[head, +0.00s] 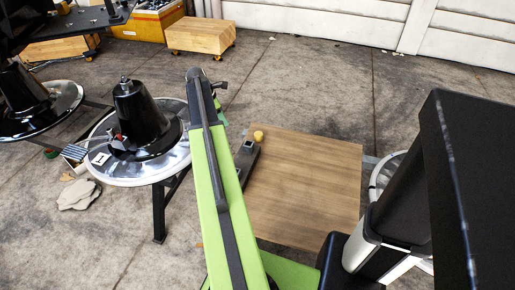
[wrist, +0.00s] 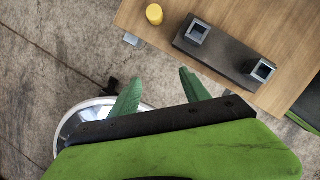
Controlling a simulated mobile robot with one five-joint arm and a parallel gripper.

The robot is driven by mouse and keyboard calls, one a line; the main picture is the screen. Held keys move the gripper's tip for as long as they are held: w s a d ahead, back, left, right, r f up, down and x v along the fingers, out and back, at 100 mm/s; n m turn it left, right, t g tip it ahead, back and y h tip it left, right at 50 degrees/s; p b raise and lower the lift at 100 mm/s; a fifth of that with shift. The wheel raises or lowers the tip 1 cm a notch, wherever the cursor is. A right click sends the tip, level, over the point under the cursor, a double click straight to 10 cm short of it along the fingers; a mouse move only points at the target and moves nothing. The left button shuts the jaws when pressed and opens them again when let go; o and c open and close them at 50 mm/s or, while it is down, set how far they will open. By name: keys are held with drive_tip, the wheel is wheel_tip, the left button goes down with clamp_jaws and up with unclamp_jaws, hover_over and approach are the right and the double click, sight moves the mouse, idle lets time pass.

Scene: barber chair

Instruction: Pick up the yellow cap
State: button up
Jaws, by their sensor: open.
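The yellow cap (head: 259,136) is a small cylinder near the far left corner of a wooden table top (head: 310,185). In the wrist view the yellow cap (wrist: 154,14) sits near the table's edge, at the top of the picture. My gripper (wrist: 160,75) is open, its two green fingers apart with nothing between them. The fingers point toward the table edge, and the cap lies beyond their tips, apart from them. In the head view my green arm hides most of the gripper; a bit of green finger shows beside the arm's end.
A dark block (wrist: 222,52) with two square metal pieces lies on the table beside the cap. A round metal tray (head: 105,170) holding a black cone-shaped object (head: 138,110) stands to the left. A wooden crate (head: 200,36) is at the back. Concrete floor is open behind the table.

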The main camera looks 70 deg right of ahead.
drive_tip(key=n+b, duration=0.1)
drive_tip(key=b, duration=0.1)
approach(258, 134)
drive_tip(key=shift+g, duration=0.4)
drive_tip(key=f+b, duration=0.1)
drive_tip(key=b, duration=0.2)
drive_tip(key=f+b, duration=0.2)
drive_tip(key=b, duration=0.2)
drive_tip(key=f+b, duration=0.2)
drive_tip(key=b, duration=0.1)
drive_tip(key=shift+d+f, duration=0.1)
drive_tip(key=shift+d, duration=0.3)
drive_tip(key=shift+s+d+f+b, duration=0.15)
drive_tip(key=shift+f+b, duration=0.1)
drive_tip(key=shift+b, duration=0.25)
drive_tip(key=b+x, duration=0.4)
drive_tip(key=x, duration=0.1)
drive_tip(key=shift+s+d+b, duration=0.1)
drive_tip(key=shift+d+b, duration=0.2)
drive_tip(key=shift+d, duration=0.05)
drive_tip(key=shift+r, duration=0.2)
clamp_jaws()
